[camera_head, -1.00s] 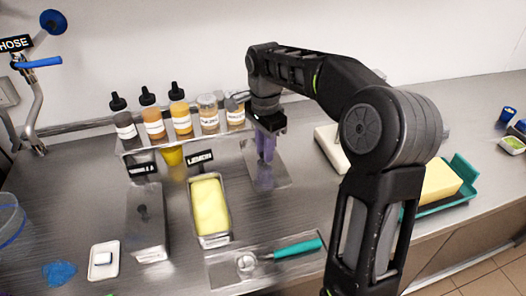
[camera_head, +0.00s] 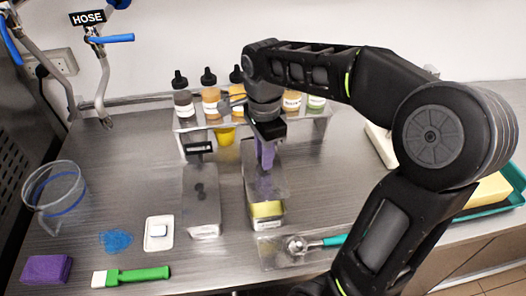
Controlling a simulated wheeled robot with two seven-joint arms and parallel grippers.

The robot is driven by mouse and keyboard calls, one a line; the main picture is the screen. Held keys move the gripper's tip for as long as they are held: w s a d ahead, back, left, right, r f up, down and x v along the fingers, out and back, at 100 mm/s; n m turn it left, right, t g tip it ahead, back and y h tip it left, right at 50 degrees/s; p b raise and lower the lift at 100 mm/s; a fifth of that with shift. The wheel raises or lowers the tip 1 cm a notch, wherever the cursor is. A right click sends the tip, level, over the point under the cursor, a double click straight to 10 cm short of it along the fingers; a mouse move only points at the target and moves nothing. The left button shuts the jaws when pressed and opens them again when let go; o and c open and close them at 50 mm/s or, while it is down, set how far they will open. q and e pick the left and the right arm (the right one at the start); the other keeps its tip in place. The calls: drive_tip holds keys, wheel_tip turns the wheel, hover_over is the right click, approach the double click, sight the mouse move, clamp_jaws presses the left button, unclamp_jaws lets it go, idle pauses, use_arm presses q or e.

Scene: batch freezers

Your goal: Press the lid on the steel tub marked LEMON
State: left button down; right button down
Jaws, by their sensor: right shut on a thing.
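My right gripper (camera_head: 264,160) points down with purple fingers, shut on a flat clear-grey lid (camera_head: 270,187). The lid is over the back and middle of the steel tub (camera_head: 268,224) of yellow ice cream. A strip of yellow shows at the tub's front end, uncovered. I cannot tell whether the lid touches the rim or hangs a little above it. The LEMON sign, readable behind this tub earlier, is hidden by my right arm now. My left gripper is not in view.
A lidded steel tub (camera_head: 202,208) stands just left. Bottles (camera_head: 211,97) line a shelf behind. A scoop with a teal handle (camera_head: 331,241) lies in front right.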

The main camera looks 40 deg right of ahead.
sight(264, 173)
wheel_tip(264, 173, down, 6)
drive_tip(key=b, duration=0.5)
drive_tip(key=shift+f, duration=0.2)
drive_tip(key=shift+f, duration=0.2)
idle(2.0)
idle(0.3)
drive_tip(key=c, duration=0.7)
unclamp_jaws()
drive_tip(key=shift+r, duration=0.1)
drive_tip(key=shift+r+p, duration=2.65)
drive_tip(key=shift+r, duration=0.8)
